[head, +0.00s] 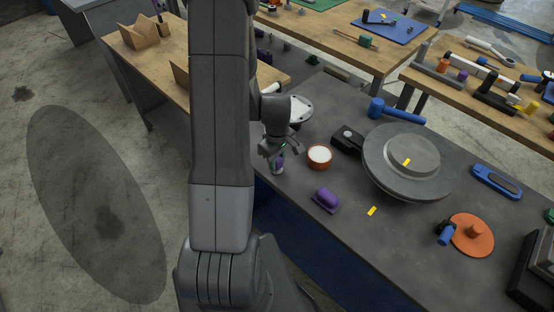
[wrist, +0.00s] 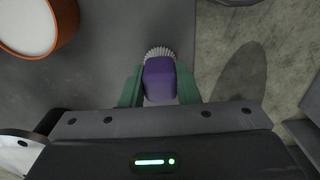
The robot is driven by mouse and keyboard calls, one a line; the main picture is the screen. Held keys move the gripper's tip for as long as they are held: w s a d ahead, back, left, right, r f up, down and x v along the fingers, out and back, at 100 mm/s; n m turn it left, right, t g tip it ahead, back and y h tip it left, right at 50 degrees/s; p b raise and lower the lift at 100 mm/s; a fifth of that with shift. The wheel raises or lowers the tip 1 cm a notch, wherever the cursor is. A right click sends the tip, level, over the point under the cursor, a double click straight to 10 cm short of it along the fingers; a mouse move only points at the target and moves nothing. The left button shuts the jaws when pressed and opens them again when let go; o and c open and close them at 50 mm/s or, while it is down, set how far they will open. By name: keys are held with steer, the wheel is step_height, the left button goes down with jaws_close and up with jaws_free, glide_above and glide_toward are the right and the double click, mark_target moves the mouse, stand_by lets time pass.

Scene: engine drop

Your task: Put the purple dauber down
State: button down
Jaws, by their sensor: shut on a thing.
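The purple dauber, a purple block with pale bristles, is between the green fingertips of my gripper (wrist: 159,88) in the wrist view, with its body (wrist: 159,75) clasped from both sides. In the head view my gripper (head: 277,158) is low over the grey table (head: 300,226), close to its near left edge, with the purple dauber (head: 280,161) small and partly covered by the fingers. I cannot tell whether the bristles touch the table top.
An orange pot with white contents (head: 319,156) stands just right of my gripper; it also shows in the wrist view (wrist: 40,25). A purple block (head: 326,200) lies nearer the front edge. A large grey disc (head: 405,163) stands farther right.

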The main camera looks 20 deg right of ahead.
steer(key=shift+f, duration=0.2)
steer(key=shift+f, duration=0.15)
steer(key=c, duration=1.1)
jaws_free()
steer(key=shift+r, duration=0.2)
step_height(320, 180, up, 12)
steer(key=shift+b, duration=0.3)
step_height(320, 180, down, 13)
steer(key=shift+r, duration=0.2)
steer(key=shift+r+p, duration=0.3)
